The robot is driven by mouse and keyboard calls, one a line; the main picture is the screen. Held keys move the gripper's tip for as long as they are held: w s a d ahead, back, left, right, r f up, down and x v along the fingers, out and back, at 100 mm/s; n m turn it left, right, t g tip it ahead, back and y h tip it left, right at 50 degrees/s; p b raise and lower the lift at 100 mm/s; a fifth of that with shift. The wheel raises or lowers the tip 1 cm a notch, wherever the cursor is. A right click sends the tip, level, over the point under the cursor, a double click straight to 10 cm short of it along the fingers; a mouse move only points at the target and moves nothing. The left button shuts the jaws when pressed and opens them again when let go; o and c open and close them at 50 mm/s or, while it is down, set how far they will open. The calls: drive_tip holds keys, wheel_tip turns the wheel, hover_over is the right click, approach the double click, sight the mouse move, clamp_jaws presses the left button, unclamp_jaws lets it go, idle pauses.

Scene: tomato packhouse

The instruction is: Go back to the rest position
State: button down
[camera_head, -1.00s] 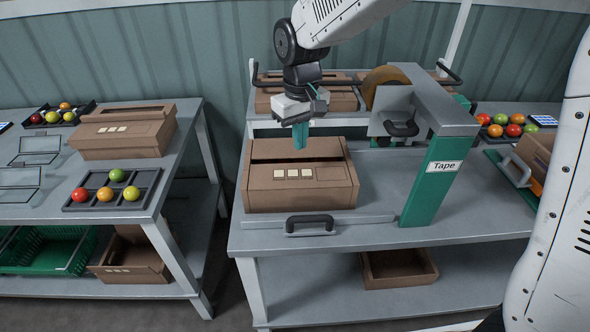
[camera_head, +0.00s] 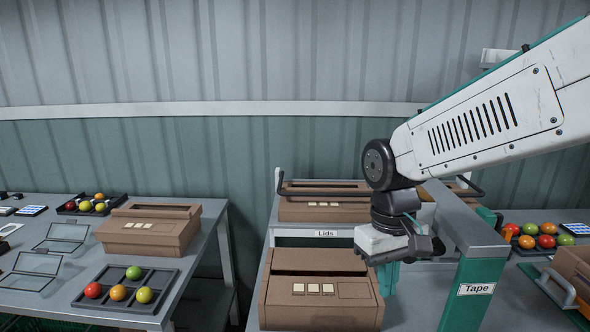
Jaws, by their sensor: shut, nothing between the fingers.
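My gripper (camera_head: 390,275) hangs at the right of the view, pointing down, at the end of my white arm. It appears just right of a brown carton (camera_head: 320,312) on the grey taping bench. The fingers are teal, partly hidden by the wrist, and shut with nothing seen between them. The carton has a dark slot along its top and three pale squares on its front. The green and grey tape machine (camera_head: 473,293), labelled "Tape", stands to the right of my gripper.
The left table (camera_head: 208,262) carries another carton (camera_head: 150,230) and a dark tray (camera_head: 157,297) with tomatoes. More tomatoes (camera_head: 546,241) lie at the right.

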drive_tip(key=s+d+r+m+t, duration=0.1)
drive_tip(key=s+d+r+m, duration=0.1)
drive_tip(key=s+d, duration=0.3)
drive_tip(key=s+d+r+m+t, duration=0.1)
drive_tip(key=s+d, duration=0.4)
drive_tip(key=s, duration=0.5)
drive_tip(key=shift+d+r+m+t, duration=0.35)
drive_tip(key=shift+r+m+t, duration=0.05)
drive_tip(key=shift+r, duration=0.35)
